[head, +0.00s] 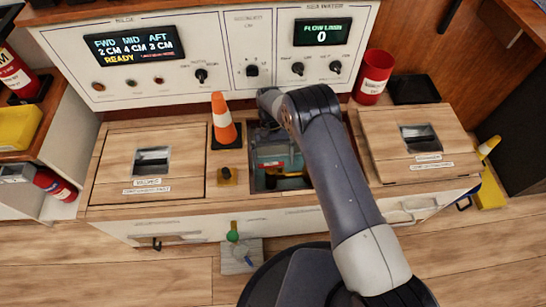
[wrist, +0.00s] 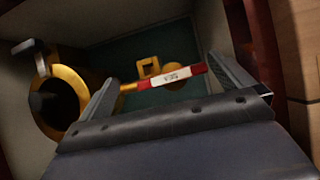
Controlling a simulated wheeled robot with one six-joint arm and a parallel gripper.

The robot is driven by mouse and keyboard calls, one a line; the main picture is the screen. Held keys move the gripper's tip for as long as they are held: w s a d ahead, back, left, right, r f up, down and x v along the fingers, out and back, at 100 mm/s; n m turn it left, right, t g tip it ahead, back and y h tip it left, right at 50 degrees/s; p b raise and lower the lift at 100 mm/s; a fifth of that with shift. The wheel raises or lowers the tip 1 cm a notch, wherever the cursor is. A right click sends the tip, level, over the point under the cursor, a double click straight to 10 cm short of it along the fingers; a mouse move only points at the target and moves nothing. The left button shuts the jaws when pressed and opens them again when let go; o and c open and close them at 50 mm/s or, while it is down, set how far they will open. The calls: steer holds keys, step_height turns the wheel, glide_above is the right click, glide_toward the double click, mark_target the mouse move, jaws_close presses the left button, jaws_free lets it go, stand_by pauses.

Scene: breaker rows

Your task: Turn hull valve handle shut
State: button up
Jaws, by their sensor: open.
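The valve handle (wrist: 172,77) is a bar with red and white bands and a small label. In the wrist view it lies across the gap between my fingers, tilted slightly up to the right. Its left end meets a yellow part near the left finger, and its right end is close to the right finger. My gripper (wrist: 160,70) is open, with one finger at each end of the bar; I cannot tell whether either touches it. In the head view my arm reaches into the open floor compartment (head: 254,184) and hides most of what is inside.
A yellow ring fitting (wrist: 68,85) is left of my fingers, near the compartment wall. An orange cone (head: 222,122) stands at the opening's left edge. Closed hatches lie left (head: 115,160) and right (head: 380,135). A red can (head: 373,78) stands behind right. A panel rises behind.

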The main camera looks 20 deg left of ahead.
steer(key=w+a+r+t, duration=0.1)
steer(key=w+r, duration=0.3)
steer(key=r, duration=0.8)
steer(key=shift+w+a+r+t+y, duration=0.2)
steer(key=shift+a+r+t+y, duration=0.1)
steer(key=shift+a+y, duration=0.1)
steer(key=shift+s+a+f, duration=0.1)
steer(key=shift+a+f, duration=0.05)
steer(key=shift+f, duration=0.05)
steer(key=shift+f, duration=0.15)
